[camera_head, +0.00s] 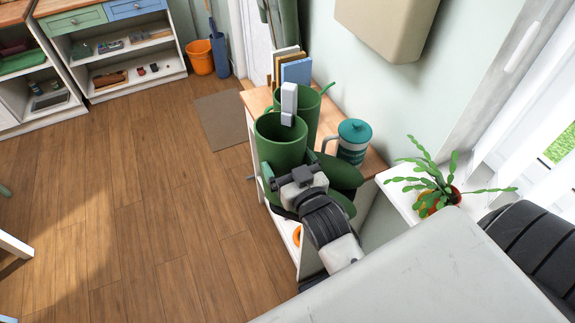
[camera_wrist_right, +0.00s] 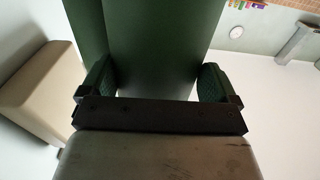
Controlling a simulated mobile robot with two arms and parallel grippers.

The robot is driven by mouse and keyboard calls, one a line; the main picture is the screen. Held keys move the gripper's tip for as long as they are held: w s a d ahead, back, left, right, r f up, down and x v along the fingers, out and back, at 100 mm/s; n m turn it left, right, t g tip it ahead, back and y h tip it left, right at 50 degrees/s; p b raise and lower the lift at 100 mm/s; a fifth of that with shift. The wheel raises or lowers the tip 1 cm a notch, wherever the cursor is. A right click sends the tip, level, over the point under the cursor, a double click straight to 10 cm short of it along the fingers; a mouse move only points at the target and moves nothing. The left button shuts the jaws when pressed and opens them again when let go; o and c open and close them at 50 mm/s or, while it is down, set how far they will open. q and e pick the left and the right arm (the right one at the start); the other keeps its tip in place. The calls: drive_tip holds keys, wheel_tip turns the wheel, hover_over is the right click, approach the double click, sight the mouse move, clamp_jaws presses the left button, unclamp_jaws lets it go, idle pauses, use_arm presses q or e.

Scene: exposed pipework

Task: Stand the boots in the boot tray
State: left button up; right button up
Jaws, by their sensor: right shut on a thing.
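A pair of dark green boots stands upright, open tops up, in the middle of the head view. The nearer boot (camera_head: 281,148) is in front of the farther boot (camera_head: 309,108), and their dark green feet (camera_head: 340,172) point right. My right gripper (camera_head: 292,172) is shut on the nearer boot's shaft. In the right wrist view the green shaft (camera_wrist_right: 155,45) fills the space between the finger pads of the gripper (camera_wrist_right: 155,85). I cannot tell whether the boots' soles touch anything. I cannot make out a boot tray. My left gripper is not in view.
A wood-topped bench (camera_head: 255,97) by the wall holds upright books (camera_head: 296,71) and a teal-lidded jug (camera_head: 353,143). A potted plant (camera_head: 437,190) stands right. A grey mat (camera_head: 222,118) lies on the floor. Open floor (camera_head: 150,200) extends left.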

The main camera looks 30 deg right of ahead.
drive_tip(key=shift+r, duration=0.15)
drive_tip(key=shift+s+a, duration=0.1)
drive_tip(key=shift+s, duration=0.1)
drive_tip(key=o, duration=1.6)
drive_tip(key=shift+f, duration=0.2)
drive_tip(key=shift+c, duration=0.2)
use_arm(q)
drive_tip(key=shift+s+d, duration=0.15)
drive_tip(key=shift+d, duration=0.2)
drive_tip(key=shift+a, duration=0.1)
use_arm(e)
drive_tip(key=shift+s+r, duration=0.1)
use_arm(q)
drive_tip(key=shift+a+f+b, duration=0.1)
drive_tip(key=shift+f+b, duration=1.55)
drive_tip(key=shift+b, duration=0.05)
use_arm(e)
drive_tip(key=s, duration=1.1)
drive_tip(key=shift+s+a, duration=0.3)
drive_tip(key=shift+s, duration=0.1)
